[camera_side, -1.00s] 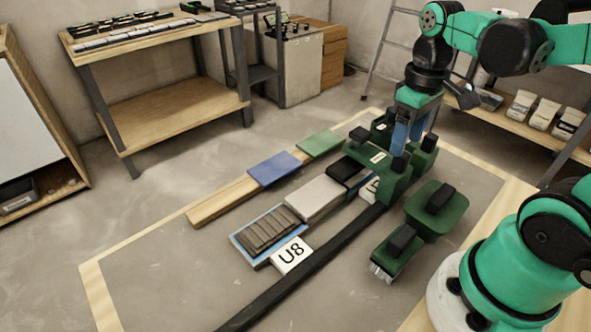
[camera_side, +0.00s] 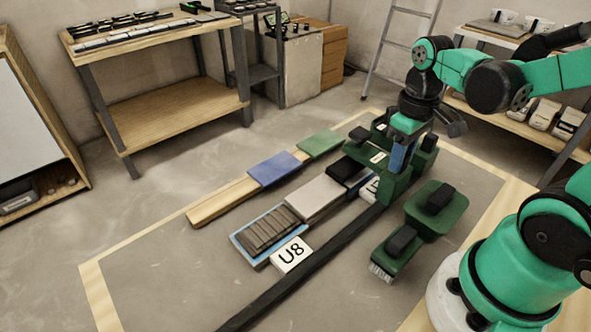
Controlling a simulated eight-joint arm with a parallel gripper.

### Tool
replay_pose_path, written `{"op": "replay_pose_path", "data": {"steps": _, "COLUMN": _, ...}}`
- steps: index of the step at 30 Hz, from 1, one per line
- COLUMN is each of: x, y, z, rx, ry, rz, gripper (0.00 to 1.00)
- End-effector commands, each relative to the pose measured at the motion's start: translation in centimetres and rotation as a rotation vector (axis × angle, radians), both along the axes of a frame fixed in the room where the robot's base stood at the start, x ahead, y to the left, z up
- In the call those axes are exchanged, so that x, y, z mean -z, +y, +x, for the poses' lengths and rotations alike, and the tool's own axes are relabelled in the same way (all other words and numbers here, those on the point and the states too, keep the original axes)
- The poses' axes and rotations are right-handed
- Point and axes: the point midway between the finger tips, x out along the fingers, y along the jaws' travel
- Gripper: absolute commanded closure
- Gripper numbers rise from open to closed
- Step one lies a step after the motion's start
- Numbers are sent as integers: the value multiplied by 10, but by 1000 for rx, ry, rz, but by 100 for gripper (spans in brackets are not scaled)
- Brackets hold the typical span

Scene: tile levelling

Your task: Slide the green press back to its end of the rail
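The green press (camera_side: 392,186) stands at the far right end of the black rail (camera_side: 300,270), close to the row of tiles. My gripper (camera_side: 397,168) points down at the near part of the press, with its blue fingers at the place of a black knob. The knob is now hidden behind my gripper. I cannot tell whether the fingers are open or shut around it.
A U8 card (camera_side: 291,254) lies beside a ribbed grey tile on a blue tray (camera_side: 240,242). A pale tile (camera_side: 315,197), a blue pad (camera_side: 274,169) and a green pad (camera_side: 320,143) lie nearby. A green float (camera_side: 437,212) and a green brush (camera_side: 390,256) lie right of the rail.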

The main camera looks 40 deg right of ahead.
Motion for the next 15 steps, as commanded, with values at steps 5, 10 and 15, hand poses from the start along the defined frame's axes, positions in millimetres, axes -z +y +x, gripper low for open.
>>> {"op": "replay_pose_path", "data": {"steps": 5, "x": 0, "y": 6, "z": 0, "rx": -4, "ry": 0, "rz": 0, "gripper": 100}}
{"op": "replay_pose_path", "data": {"steps": 10, "x": 0, "y": 23, "z": 0, "rx": -6, "ry": 0, "rz": 0, "gripper": 100}}
{"op": "replay_pose_path", "data": {"steps": 15, "x": 0, "y": 40, "z": 1, "rx": -6, "ry": -1, "rz": 0, "gripper": 100}}
